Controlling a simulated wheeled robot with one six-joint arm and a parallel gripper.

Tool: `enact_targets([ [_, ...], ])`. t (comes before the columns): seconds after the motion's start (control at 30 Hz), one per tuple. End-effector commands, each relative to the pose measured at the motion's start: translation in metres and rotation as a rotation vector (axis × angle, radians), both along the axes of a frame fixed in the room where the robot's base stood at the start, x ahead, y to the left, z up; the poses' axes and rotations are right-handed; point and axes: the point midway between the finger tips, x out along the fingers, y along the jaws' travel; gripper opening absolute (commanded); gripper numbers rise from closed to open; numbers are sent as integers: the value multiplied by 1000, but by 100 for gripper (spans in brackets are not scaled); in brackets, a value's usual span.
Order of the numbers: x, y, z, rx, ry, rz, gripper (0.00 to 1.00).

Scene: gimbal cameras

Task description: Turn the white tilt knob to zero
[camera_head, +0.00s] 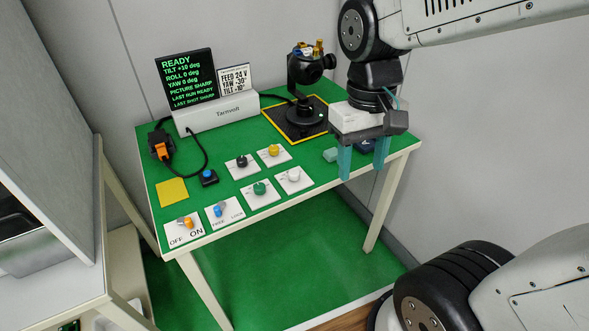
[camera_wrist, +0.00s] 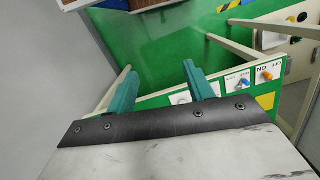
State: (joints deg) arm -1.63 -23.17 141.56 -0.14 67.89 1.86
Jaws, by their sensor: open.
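The white knob (camera_head: 293,173) sits on a white square plate near the front edge of the green table (camera_head: 228,157), right of the green knob (camera_head: 259,188). Its pointer direction is too small to read. My gripper (camera_head: 362,174) is open and empty, its two teal fingers pointing down to the right of the white knob and apart from it. In the wrist view the fingers (camera_wrist: 160,68) stand apart; part of a white plate shows between them, and no white knob can be made out. The display (camera_head: 188,78) reads tilt +10, roll 0, yaw 0 and READY.
A black gimbal camera (camera_head: 306,85) stands on a yellow-edged black pad behind the knobs. A black knob (camera_head: 241,160), a yellow knob (camera_head: 273,150) and a blue button (camera_head: 208,174) are nearby. Two labelled switches stand front left.

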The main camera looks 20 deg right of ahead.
Motion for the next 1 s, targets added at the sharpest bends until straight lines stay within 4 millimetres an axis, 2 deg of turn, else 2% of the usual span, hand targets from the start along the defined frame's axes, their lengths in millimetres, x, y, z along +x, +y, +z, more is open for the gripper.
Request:
enact_targets([
  [0.03, 15, 2, -9, -2, 29, -12, 52],
  [0.27, 87, 9, -56, -22, 81, -111, 52],
  [0.6, 194, 22, -148, -51, 44, -345, 52],
  [0.7, 224, 25, -162, -47, -12, -431, 52],
  [0.73, 236, 25, -161, -39, -46, -466, 52],
  [0.8, 249, 26, -154, -28, -97, -523, 52],
  [1.0, 250, 26, -168, -27, -107, -567, 52],
])
